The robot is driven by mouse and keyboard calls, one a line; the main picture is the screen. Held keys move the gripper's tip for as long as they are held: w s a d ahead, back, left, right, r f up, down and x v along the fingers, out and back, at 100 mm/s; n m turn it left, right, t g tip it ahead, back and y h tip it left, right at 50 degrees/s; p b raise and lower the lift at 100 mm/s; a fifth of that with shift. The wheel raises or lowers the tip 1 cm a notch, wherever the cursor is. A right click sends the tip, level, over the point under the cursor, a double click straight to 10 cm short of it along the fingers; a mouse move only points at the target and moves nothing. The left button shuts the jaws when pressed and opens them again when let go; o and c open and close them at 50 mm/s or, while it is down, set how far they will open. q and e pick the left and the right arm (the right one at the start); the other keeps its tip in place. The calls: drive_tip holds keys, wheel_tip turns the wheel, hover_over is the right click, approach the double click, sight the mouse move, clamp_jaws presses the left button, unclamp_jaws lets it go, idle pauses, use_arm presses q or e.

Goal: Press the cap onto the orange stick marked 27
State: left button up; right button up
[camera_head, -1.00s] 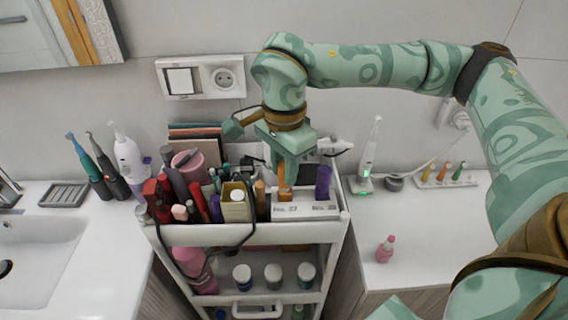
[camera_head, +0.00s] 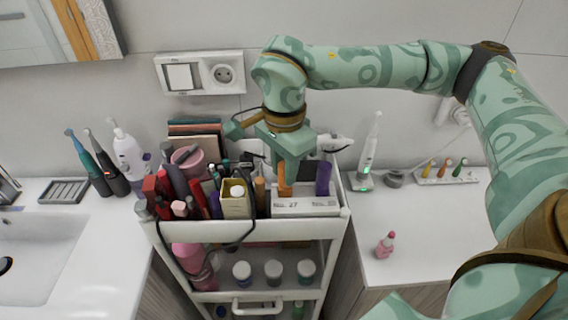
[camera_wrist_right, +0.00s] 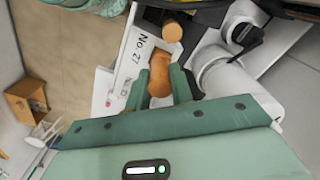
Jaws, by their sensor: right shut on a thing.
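A white holder with the label "No. 27" (camera_head: 306,206) stands at the front right of the cart's top tray; its label also shows in the wrist view (camera_wrist_right: 139,48). My right gripper (camera_head: 286,180) points down over the holder. In the wrist view its fingers (camera_wrist_right: 161,88) are shut on both sides of an orange piece (camera_wrist_right: 160,70), which also shows in the head view (camera_head: 285,190). The fingers hide where cap and stick meet, so I cannot tell how far the cap is on. My left gripper is out of view.
A purple piece (camera_head: 323,178) stands at the right of the holder. An orange-brown cylinder (camera_head: 260,193) and a cream box (camera_head: 234,203) stand at its left. Bottles and tubes crowd the tray's left.

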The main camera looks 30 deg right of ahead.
idle(0.3)
drive_tip(key=o, duration=1.5)
wheel_tip(320, 180, up, 8)
drive_tip(key=p, duration=0.7)
drive_tip(key=shift+p, duration=0.3)
clamp_jaws()
